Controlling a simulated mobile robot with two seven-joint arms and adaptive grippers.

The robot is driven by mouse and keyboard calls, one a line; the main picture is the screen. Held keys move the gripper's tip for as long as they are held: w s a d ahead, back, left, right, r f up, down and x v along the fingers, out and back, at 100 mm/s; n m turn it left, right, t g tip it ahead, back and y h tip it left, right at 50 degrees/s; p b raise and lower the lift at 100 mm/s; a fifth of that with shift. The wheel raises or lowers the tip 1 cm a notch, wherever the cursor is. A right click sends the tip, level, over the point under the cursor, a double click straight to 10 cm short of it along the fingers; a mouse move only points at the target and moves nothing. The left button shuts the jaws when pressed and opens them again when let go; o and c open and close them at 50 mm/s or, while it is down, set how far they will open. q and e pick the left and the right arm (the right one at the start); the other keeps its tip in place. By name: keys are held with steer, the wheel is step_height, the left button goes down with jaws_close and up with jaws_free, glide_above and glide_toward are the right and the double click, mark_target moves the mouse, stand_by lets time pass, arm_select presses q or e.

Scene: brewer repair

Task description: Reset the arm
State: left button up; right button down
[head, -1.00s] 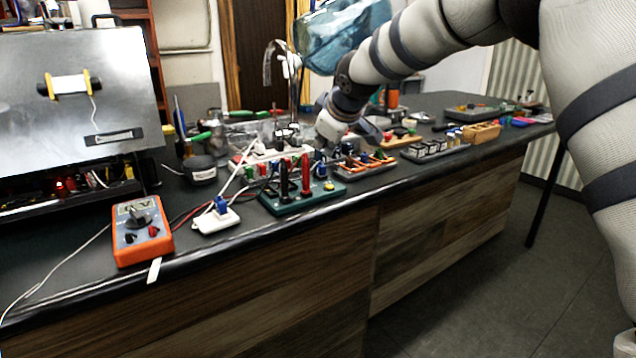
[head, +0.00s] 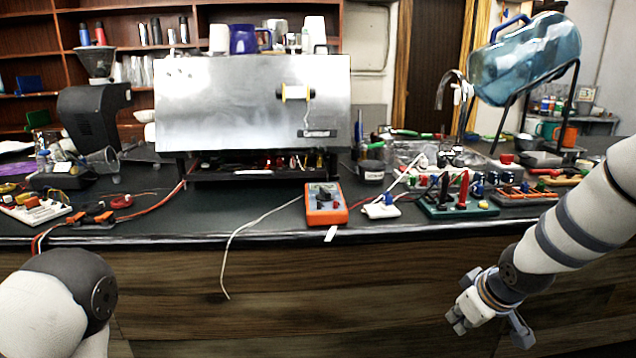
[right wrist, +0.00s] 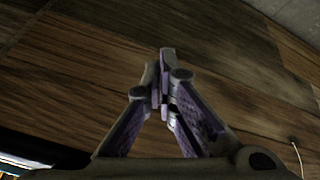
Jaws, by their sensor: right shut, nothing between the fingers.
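My right arm comes in from the right in the head view. Its gripper (head: 460,318) hangs in front of the counter's wooden front panel, below the counter edge, touching nothing that I can see. In the right wrist view the two fingers (right wrist: 163,82) meet at the tips, shut and empty, with wood panelling behind them. Of my left arm only a rounded link shows at the lower left of the head view; its gripper is out of view.
The dark counter (head: 270,222) holds a steel brewer (head: 230,105), an orange multimeter (head: 326,205), a white socket block (head: 381,210) and a green board with probes (head: 457,209). A white cord (head: 245,228) hangs over the front edge.

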steer(key=s+a+f+m+g, duration=0.2)
steer(key=s+a+f, duration=0.1)
steer(key=s+f, duration=0.65)
steer(key=s+a+f+m+g, duration=0.15)
steer(key=s+f, duration=0.45)
steer(key=s, duration=0.6)
steer(key=s+f+m+g, duration=0.1)
steer(key=s+m+g, duration=0.1)
steer(key=s, duration=1.9)
steer(key=shift+s+f+g, duration=0.2)
steer(key=shift+f+g, duration=0.2)
steer(key=shift+g, duration=0.35)
steer(key=shift+a, duration=0.1)
